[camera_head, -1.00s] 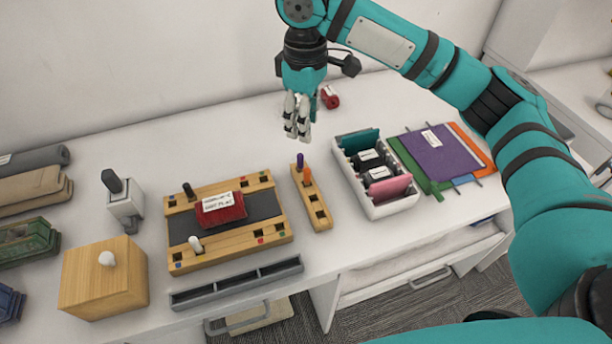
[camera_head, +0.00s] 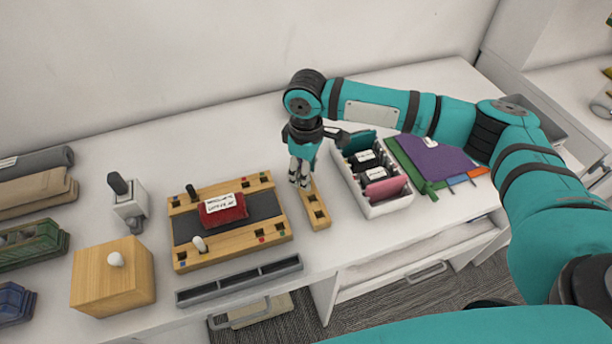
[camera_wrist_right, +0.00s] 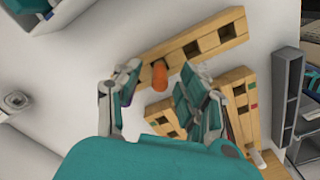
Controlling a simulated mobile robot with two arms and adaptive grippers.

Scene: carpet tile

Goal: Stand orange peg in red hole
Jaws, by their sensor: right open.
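The orange peg (camera_wrist_right: 159,75) stands in a narrow wooden rack (camera_head: 317,212) with several square holes. In the right wrist view it is between the two fingers of my right gripper (camera_wrist_right: 152,92), which is open, with gaps beside the peg. In the head view the right gripper (camera_head: 300,180) is low over the rack's far end and hides the pegs there. The wooden board (camera_head: 185,259) left of the rack has square holes with small coloured marks, some red. A black peg (camera_head: 191,192) and a white peg (camera_head: 200,244) stand in it. My left gripper is not in view.
A red labelled packet (camera_head: 224,211) lies on the board's dark middle. A white tray (camera_head: 385,208) with cards stands close right of the rack. A grey divided tray (camera_head: 240,280) lies in front, and a wooden box (camera_head: 115,284) is at left.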

